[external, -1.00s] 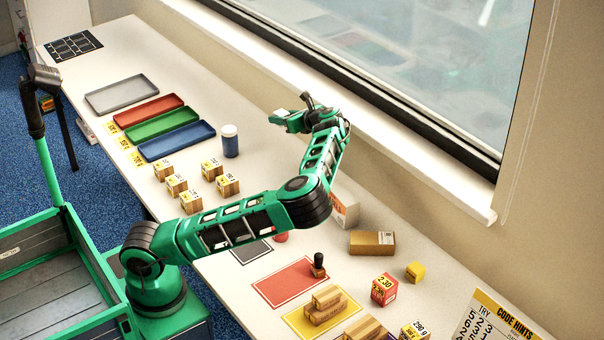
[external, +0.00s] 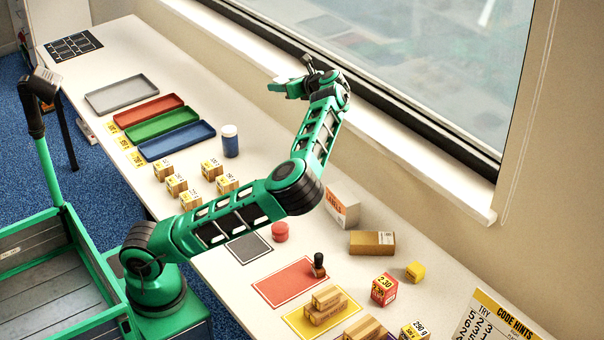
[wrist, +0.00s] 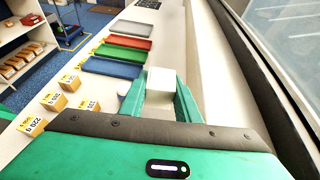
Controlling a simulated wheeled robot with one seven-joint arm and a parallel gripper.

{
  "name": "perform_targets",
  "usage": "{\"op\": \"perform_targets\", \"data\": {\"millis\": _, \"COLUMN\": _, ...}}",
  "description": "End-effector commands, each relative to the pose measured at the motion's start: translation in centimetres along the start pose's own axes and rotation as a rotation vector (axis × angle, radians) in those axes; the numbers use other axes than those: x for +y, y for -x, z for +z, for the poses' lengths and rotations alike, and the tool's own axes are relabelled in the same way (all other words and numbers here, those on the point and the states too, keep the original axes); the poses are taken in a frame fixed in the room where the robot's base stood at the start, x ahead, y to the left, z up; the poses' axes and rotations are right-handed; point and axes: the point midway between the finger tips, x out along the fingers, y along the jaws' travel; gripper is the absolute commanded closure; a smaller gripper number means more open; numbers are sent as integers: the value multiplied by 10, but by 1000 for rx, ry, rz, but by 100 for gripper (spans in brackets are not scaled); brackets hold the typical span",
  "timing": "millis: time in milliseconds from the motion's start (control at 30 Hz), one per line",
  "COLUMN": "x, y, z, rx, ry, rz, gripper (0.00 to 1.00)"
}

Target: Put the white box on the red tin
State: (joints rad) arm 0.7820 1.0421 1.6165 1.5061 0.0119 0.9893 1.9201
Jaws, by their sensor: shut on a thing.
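The white box (wrist: 160,80) shows in the wrist view between the two green fingers of my gripper (wrist: 160,98), which is shut on it. In the external view my gripper (external: 287,88) is raised high above the table, near the window ledge. The white box is hidden or too small to make out there. The red tin (external: 280,231) is a short round tin standing on the table near the grey mat, below my arm and well apart from my gripper. It does not show in the wrist view.
A larger white carton (external: 343,206) and a brown box (external: 372,243) stand right of the tin. A blue jar (external: 230,141), several small cartons and coloured trays lie left. The window ledge (external: 400,160) borders the back.

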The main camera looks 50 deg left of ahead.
Motion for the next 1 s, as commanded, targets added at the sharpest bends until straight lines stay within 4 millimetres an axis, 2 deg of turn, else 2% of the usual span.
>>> {"op": "perform_targets", "data": {"millis": 167, "x": 18, "y": 26, "z": -21, "rx": 2, "ry": -16, "rz": -41, "gripper": 93}}
{"op": "perform_targets", "data": {"millis": 500, "x": 73, "y": 73, "z": -72, "rx": 2, "ry": -58, "rz": -137, "gripper": 93}}
{"op": "perform_targets", "data": {"millis": 800, "x": 133, "y": 97, "z": -115, "rx": 3, "ry": -95, "rz": -222, "gripper": 93}}
{"op": "perform_targets", "data": {"millis": 1000, "x": 175, "y": 105, "z": -140, "rx": 2, "ry": -120, "rz": -283, "gripper": 93}}
